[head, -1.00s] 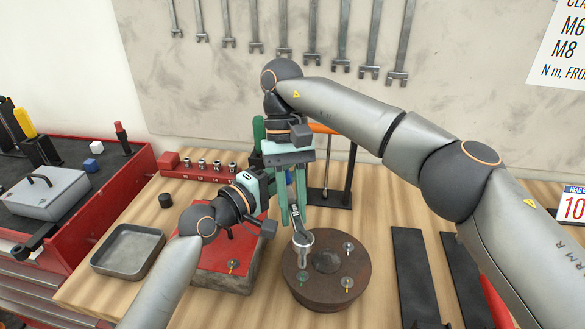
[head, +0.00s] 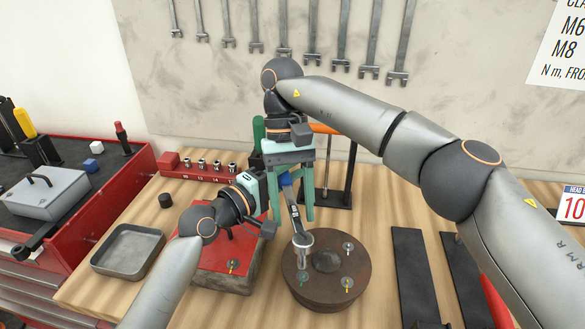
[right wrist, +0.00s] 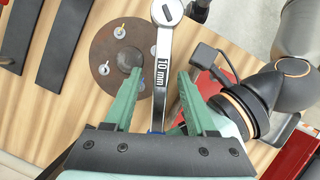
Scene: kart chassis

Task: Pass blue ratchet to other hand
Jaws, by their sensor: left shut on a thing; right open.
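The blue ratchet (head: 296,218) hangs tilted, its blue handle up and its round head low in front of the round brown plate's rear edge. My left gripper (head: 279,183) comes in from the left and is shut on the ratchet near its handle; the fingertips are mostly hidden. My right gripper (head: 293,208) points down from above with its green fingers spread, one on each side of the ratchet. In the right wrist view the ratchet's shaft, marked 10 mm (right wrist: 162,72), runs between the open fingers (right wrist: 158,84), with gaps beside it.
The round brown plate (head: 326,288) with several small bolts lies below. A red-topped block (head: 225,262) is under my left gripper, with a grey tray (head: 128,250) to its left. A red socket rail (head: 200,171) and a black stand (head: 335,195) are behind. Dark bars (head: 411,275) lie right.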

